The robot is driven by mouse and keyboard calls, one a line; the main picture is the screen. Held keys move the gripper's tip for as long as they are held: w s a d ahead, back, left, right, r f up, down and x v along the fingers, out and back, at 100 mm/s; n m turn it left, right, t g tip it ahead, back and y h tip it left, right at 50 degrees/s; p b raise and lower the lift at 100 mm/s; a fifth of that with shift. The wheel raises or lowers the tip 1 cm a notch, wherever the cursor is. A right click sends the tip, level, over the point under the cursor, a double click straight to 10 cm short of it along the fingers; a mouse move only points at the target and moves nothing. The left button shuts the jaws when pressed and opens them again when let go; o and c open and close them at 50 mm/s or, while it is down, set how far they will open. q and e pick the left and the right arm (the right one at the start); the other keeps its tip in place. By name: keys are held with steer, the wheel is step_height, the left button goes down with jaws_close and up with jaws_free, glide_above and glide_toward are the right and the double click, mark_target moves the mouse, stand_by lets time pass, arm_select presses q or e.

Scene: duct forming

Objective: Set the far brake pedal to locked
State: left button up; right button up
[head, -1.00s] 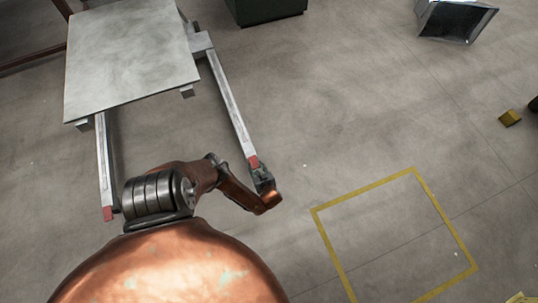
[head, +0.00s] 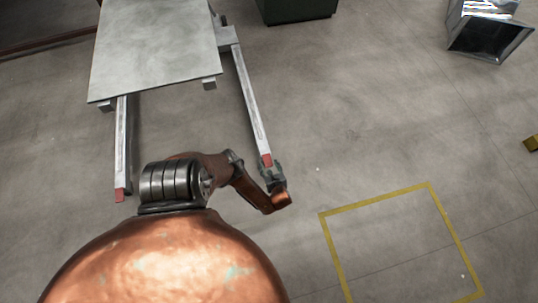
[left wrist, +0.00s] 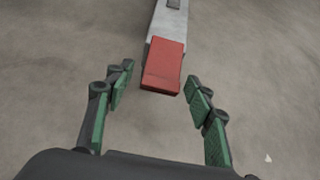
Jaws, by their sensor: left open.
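Two grey metal rails run from under a grey platform (head: 155,50), each ending in a red pedal. The right rail's red pedal (head: 266,160) is close to my left gripper (head: 273,169). In the left wrist view this red pedal (left wrist: 163,64) lies between the spread green-padded fingers of my left gripper (left wrist: 160,80), with a gap on each side. The left gripper is open and holds nothing. The left rail's red pedal (head: 120,195) is farther left, beside my copper-coloured arm. My right gripper is not in view.
A dark green box (head: 297,10) stands at the top, and a shiny metal duct piece (head: 490,38) lies at the top right. A yellow block (head: 531,143) is at the right edge. A yellow square outline (head: 376,200) marks clear floor at lower right.

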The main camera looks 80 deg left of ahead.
arm_select(q)
steer(key=v, duration=1.2)
steer(key=shift+s, duration=0.1)
